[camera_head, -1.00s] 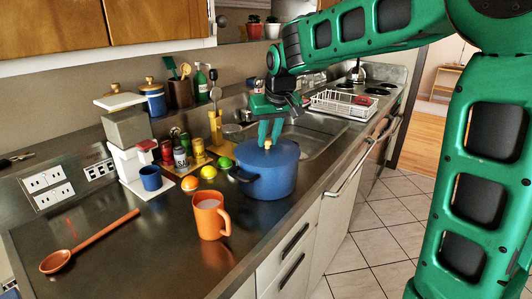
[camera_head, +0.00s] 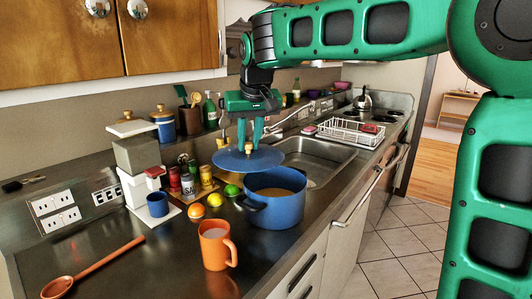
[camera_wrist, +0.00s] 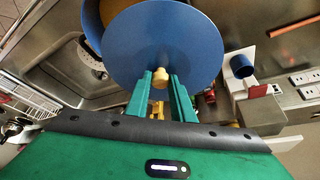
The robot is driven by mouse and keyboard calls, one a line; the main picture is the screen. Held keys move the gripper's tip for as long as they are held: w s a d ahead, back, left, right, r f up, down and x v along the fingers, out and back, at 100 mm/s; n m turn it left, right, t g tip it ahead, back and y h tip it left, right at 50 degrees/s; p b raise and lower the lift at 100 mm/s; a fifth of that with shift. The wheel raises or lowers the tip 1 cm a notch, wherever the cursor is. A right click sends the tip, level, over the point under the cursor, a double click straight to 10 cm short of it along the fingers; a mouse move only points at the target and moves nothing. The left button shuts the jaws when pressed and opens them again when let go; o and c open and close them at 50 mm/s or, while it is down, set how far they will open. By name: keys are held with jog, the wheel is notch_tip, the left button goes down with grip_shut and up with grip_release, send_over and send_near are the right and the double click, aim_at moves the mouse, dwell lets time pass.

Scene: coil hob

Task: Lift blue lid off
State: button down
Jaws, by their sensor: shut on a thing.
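The blue lid (camera_head: 262,160) is a flat round disc with a pale knob (camera_head: 248,149). My gripper (camera_head: 247,142) is shut on this knob from above and holds the lid in the air, up and to the left of the pot. The blue pot (camera_head: 275,205) stands open on the counter, and yellowish-brown contents show inside it. In the wrist view the lid (camera_wrist: 165,35) fills the upper middle, with its knob (camera_wrist: 161,76) between my fingertips, and covers part of the pot behind it.
An orange mug (camera_head: 213,247) stands in front of the pot. An orange (camera_head: 196,211), a lime (camera_head: 232,190) and several jars sit left of it. A coffee machine (camera_head: 137,155) stands further left. The sink (camera_head: 315,157) with a dish rack (camera_head: 346,132) is behind right.

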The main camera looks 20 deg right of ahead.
aim_at(237, 156)
jog(key=a+r, duration=0.2)
jog(key=a, duration=0.1)
jog(key=shift+a+r, duration=0.15)
jog(key=shift+a, duration=0.1)
jog(key=shift+a+r, duration=0.1)
jog(key=shift+r, duration=1.4)
jog(key=shift+s, duration=0.1)
